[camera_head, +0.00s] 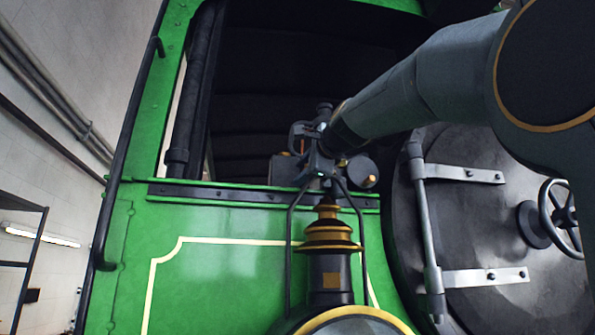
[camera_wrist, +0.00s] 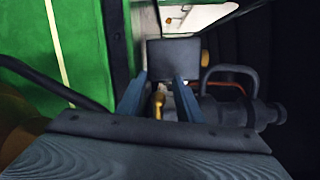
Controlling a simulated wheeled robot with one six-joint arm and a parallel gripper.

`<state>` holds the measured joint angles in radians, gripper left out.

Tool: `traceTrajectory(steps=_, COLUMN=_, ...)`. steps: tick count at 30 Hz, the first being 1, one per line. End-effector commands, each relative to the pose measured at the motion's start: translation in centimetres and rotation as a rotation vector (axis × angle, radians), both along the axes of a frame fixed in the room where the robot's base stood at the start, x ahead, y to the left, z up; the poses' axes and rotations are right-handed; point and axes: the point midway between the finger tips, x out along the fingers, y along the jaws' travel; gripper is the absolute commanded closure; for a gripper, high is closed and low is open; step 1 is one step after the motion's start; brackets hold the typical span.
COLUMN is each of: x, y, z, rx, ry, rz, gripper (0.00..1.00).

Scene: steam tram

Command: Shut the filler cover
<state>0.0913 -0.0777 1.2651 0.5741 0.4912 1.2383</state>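A dark grey plate with a squared outline (camera_wrist: 172,52) stands just beyond my fingertips in the wrist view. A small brass knob (camera_wrist: 205,55) shows at its right edge. It may be the filler cover, but I cannot tell for sure. My gripper (camera_wrist: 160,76) has its two blue-grey fingers apart, with a gap between them. A small brass piece (camera_wrist: 158,104) shows in that gap, and I cannot tell its depth. In the head view my gripper (camera_head: 320,178) is above the brass-ringed chimney, and a dark rounded part (camera_head: 357,170) with a brass knob lies right of it.
A curved handle (camera_wrist: 228,72) and a dark cylindrical fitting (camera_wrist: 250,115) are close on the right in the wrist view. The brass-ringed chimney (camera_head: 330,235) stands below my gripper between thin dark rails. The round door (camera_head: 480,220) is at the right. The cab opening (camera_head: 260,80) is dark.

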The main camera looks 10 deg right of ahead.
Motion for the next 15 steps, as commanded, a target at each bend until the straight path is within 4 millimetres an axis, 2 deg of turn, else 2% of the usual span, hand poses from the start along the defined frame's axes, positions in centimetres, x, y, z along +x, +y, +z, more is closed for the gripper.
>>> traceTrajectory(steps=10, x=0.51, y=0.11, z=-0.09, rx=0.000, ry=0.001, rz=0.000, gripper=0.67)
traceTrajectory(steps=15, x=0.49, y=0.09, z=-0.08, rx=0.000, ry=0.000, rz=0.000, gripper=0.96)
